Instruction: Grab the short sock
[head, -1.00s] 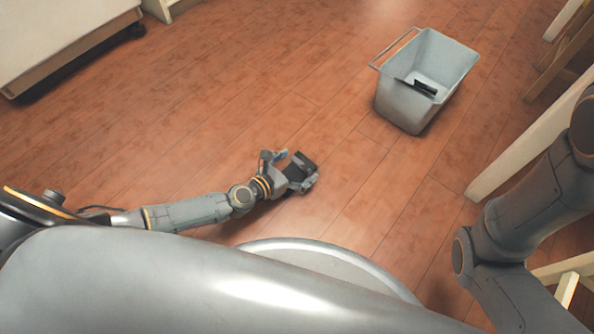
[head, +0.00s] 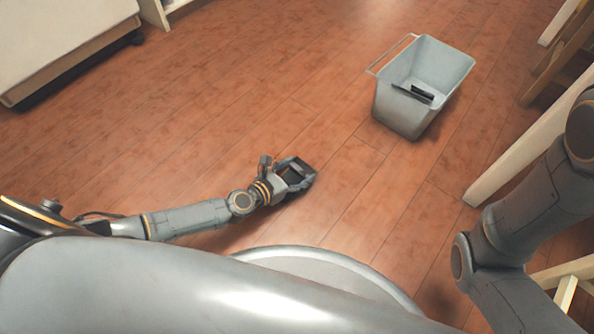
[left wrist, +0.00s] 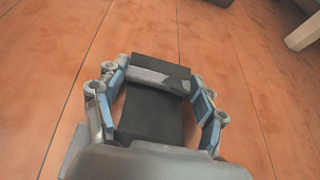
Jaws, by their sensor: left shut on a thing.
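A short black sock (left wrist: 152,112) with a grey band lies between the fingers of my left gripper (left wrist: 160,100) in the left wrist view. The fingers are shut on its two sides. In the head view my left gripper (head: 301,173) is low over the wood floor, with the dark sock (head: 293,176) partly hidden by the fingers. My right gripper is out of view; only part of my right arm shows at the right.
A grey-blue bucket (head: 393,108) with a handle and dark items inside stands on the floor, up and right of my left gripper. A white cabinet (head: 60,45) is at the upper left. Wooden furniture legs (head: 530,145) line the right. The floor between is clear.

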